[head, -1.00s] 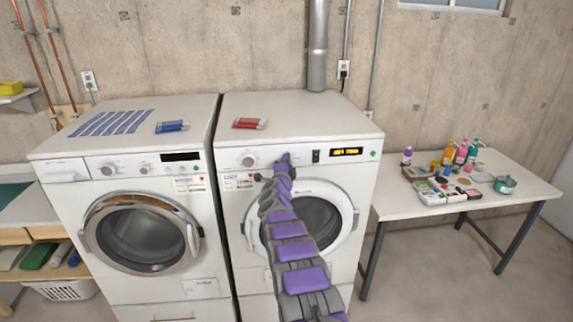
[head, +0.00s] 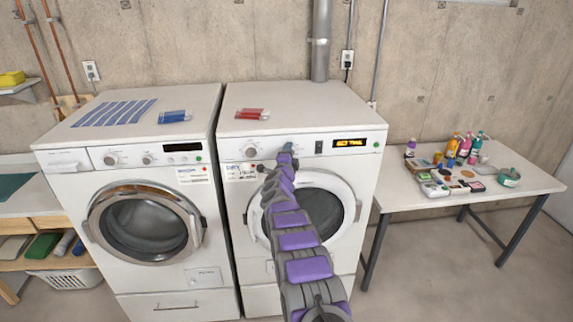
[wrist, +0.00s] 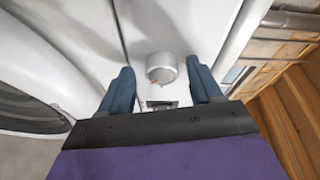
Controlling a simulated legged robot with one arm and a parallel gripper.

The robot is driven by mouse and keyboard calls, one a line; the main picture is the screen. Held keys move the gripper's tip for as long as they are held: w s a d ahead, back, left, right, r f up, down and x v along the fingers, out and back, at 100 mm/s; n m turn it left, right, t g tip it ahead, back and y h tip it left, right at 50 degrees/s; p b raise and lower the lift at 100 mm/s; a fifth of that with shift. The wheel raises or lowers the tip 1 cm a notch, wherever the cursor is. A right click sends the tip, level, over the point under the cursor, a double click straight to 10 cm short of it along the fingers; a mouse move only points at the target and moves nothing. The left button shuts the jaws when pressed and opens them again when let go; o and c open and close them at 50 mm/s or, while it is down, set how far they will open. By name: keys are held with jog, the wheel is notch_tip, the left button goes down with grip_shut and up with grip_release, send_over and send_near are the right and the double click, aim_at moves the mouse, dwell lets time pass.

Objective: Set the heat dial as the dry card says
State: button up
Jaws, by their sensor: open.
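The white dryer (head: 330,180) is the right-hand machine, with a label starting "DRY" (head: 240,172) under the left of its panel; the smaller print is unreadable. A round dial (head: 251,151) shows on the panel's left. My gripper (head: 288,148) is at the panel just right of it and hides what lies behind it. In the wrist view a pale round dial (wrist: 161,66) with a small red mark sits between my open fingers, with a gap on each side. I cannot tell which panel dial this is. The gripper is empty.
A washer (head: 150,210) stands close on the left. The dryer has an amber display (head: 351,143) and a dark switch (head: 319,147). Red packs (head: 252,113) lie on its top. A table (head: 535,183) on the right holds bottles and small items. Floor is clear between.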

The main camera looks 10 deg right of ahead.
jog(key=shift+s, duration=0.15)
jog(key=b+v, duration=0.3)
jog(key=v, duration=1.4)
dwell(0.3)
